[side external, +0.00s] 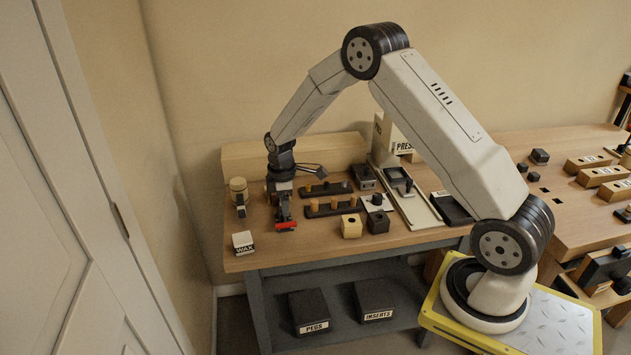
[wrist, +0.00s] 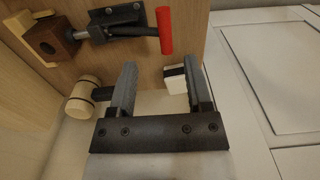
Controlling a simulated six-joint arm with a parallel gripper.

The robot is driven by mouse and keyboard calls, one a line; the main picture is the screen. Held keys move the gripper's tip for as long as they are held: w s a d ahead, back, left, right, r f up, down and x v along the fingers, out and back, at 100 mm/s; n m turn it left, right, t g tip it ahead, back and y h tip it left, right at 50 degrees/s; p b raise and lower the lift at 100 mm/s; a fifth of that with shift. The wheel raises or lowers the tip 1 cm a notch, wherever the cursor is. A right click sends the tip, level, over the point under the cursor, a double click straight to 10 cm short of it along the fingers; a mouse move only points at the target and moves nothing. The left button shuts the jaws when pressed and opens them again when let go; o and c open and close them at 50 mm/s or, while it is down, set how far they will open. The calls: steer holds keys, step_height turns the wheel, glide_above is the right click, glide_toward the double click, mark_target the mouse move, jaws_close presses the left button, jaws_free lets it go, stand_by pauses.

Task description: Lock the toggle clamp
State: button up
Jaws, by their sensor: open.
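The toggle clamp (wrist: 115,20) lies at the top of the wrist view, its black base plate on the wooden bench. Its metal plunger points left toward a brown block (wrist: 52,44) with a dark hole, seated in a pale wooden fixture (wrist: 27,22). I cannot tell whether plunger and block touch. The clamp's red handle (wrist: 165,30) is at its right end; it also shows in the side external view (side external: 286,225) near the bench front. My gripper (wrist: 160,63) is open and empty, with the red handle beyond its fingertips. In the side external view my wrist hides part of the clamp.
A wooden mallet (side external: 239,188) stands left of my gripper, and a white WAX block (side external: 243,242) sits at the front left corner. Peg racks (side external: 335,207), small blocks (side external: 351,226) and a press (side external: 393,140) stand to the right.

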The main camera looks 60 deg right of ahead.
steer(key=shift+r, duration=1.1)
steer(key=shift+s+a+r, duration=0.1)
steer(key=shift+a+r, duration=0.05)
steer(key=shift+r, duration=0.05)
steer(key=s+a+r+m+t, duration=0.1)
steer(key=s+a+r+m, duration=0.1)
steer(key=s, duration=0.5)
steer(key=s+a+r+m, duration=0.3)
steer(key=s+a+m, duration=0.1)
steer(key=s+a, duration=0.1)
steer(key=s+a+r+m+t, duration=0.1)
steer(key=s+a+r+m, duration=0.2)
steer(key=s, duration=0.5)
steer(key=shift+s+a+t, duration=0.3)
steer(key=shift+a, duration=0.1)
